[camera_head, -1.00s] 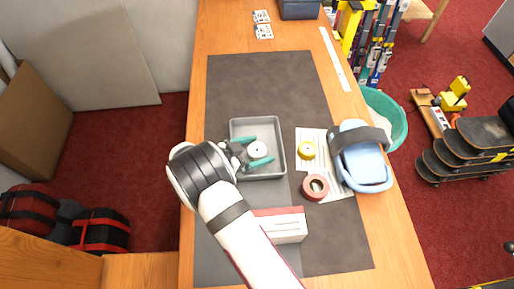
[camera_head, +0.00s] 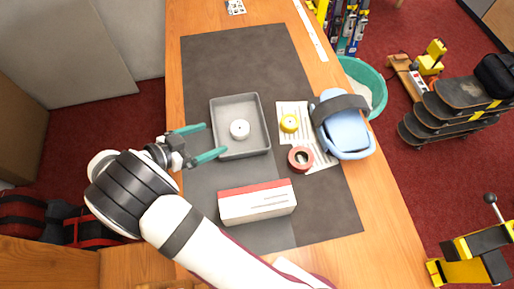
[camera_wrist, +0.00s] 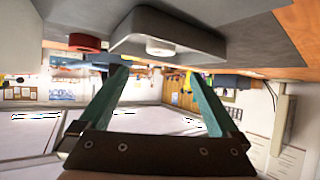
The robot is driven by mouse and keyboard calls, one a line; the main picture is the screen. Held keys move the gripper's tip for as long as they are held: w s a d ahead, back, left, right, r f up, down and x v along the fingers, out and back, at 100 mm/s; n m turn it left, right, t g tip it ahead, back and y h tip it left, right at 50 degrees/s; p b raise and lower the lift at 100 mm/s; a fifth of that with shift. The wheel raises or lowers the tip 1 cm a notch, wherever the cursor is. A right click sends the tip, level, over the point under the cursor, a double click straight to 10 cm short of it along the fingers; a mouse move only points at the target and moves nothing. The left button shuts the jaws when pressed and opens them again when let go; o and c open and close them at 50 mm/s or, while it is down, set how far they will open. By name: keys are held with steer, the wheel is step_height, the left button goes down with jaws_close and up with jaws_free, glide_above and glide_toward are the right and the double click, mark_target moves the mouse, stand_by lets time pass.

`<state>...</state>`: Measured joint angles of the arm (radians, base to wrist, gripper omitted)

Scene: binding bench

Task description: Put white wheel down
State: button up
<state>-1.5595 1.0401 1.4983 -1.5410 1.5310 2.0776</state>
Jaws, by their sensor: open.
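The white wheel (camera_head: 240,129) lies in the grey tray (camera_head: 263,111), a little left of its middle. My gripper (camera_head: 216,139) is open and empty, with its teal fingers at the left side of the tray and the wheel to their right, clear of them. In the wrist view my gripper (camera_wrist: 160,80) shows its two fingers spread with nothing between them. The white wheel (camera_wrist: 160,48) and the grey tray (camera_wrist: 205,38) appear upside down above the fingertips in that view.
A red-and-white box (camera_head: 257,202) lies in front. The dark mat (camera_head: 235,60) behind the tray is clear.

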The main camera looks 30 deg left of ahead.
steer(key=w+d+r+m+g+h, duration=0.15)
steer(key=w+d+r+g, duration=0.3)
steer(key=d, duration=0.55)
steer(key=w+d+r+m+g+h, duration=0.1)
steer(key=w+d+r+g+h, duration=0.4)
steer(key=d, duration=0.6)
steer(key=s+d+r+g+y, duration=0.2)
steer(key=s+d+r+y, duration=0.15)
steer(key=d, duration=0.35)
steer(key=s+d+r+g+y, duration=0.1)
steer(key=s+d+r+y, duration=0.15)
steer(key=s+d, duration=0.4)
steer(key=s+d+y, duration=0.3)
steer(key=s+y, duration=0.2)
steer(key=s, duration=0.1)
steer(key=shift+s, duration=0.15)
